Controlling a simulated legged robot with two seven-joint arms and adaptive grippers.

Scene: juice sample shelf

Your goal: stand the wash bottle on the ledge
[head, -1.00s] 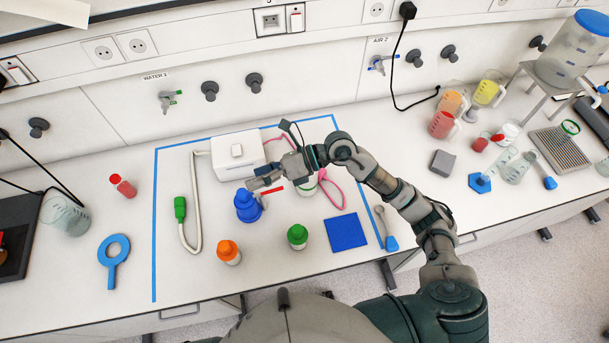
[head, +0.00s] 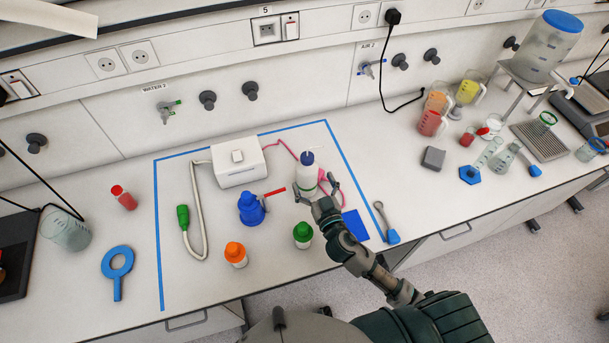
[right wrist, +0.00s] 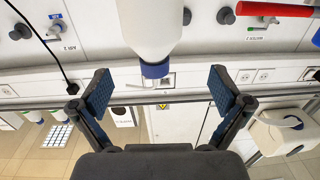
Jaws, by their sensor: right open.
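The wash bottle (head: 306,175), white with a dark blue cap and a thin pale spout, stands upright on the bench inside the blue tape outline. My right gripper (head: 316,187) is open on its near side, fingers spread toward it. In the right wrist view the wash bottle (right wrist: 152,28) appears upside down, beyond and between the open fingertips of the right gripper (right wrist: 160,84), with nothing gripped. A raised shelf edge (head: 150,8) runs along the top left; I cannot tell whether it is the ledge. My left gripper is out of view.
A blue bottle (head: 250,208) with a red spout stands left of the wash bottle. An orange-capped bottle (head: 236,254) and a green-capped bottle (head: 303,235) stand in front. A white box (head: 238,164) is behind, a pink hose (head: 283,148) close by. Blue mat (head: 355,225) lies right.

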